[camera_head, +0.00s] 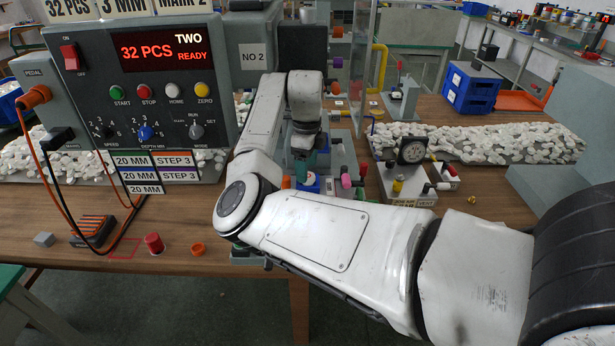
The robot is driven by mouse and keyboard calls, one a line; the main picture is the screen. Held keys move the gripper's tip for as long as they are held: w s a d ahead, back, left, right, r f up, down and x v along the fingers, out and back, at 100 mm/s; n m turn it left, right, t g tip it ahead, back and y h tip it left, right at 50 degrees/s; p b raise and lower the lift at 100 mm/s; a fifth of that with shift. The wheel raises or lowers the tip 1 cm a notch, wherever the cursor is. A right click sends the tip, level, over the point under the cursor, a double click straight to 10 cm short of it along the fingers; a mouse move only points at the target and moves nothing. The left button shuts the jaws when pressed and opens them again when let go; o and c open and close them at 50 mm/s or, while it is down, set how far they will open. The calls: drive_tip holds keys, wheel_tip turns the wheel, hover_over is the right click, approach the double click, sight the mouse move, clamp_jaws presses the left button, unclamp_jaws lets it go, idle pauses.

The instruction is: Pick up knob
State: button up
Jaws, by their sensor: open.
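My gripper (303,166) points down over a grey fixture on the table, partly hidden by my own arm; its jaws are open. A small blue-and-white round piece (308,183) sits right below the fingers; I cannot tell whether they touch it or whether it is the knob. A loose red knob-like cylinder (153,243) stands upright on the wooden table at the front left, beside a red outlined square (125,249) and well apart from my gripper. The control box also carries fixed dials, including a blue one (145,132).
The control box (145,80) stands at the left with cables hanging down. A dial gauge (412,150) stands right of the fixture, with white pieces and blue bins (473,87) behind.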

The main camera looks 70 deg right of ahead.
drive_tip(key=shift+f, duration=1.3)
drive_tip(key=shift+c, duration=0.4)
drive_tip(key=c, duration=1.1)
drive_tip(key=shift+r, duration=0.15)
drive_tip(key=shift+c, duration=0.2)
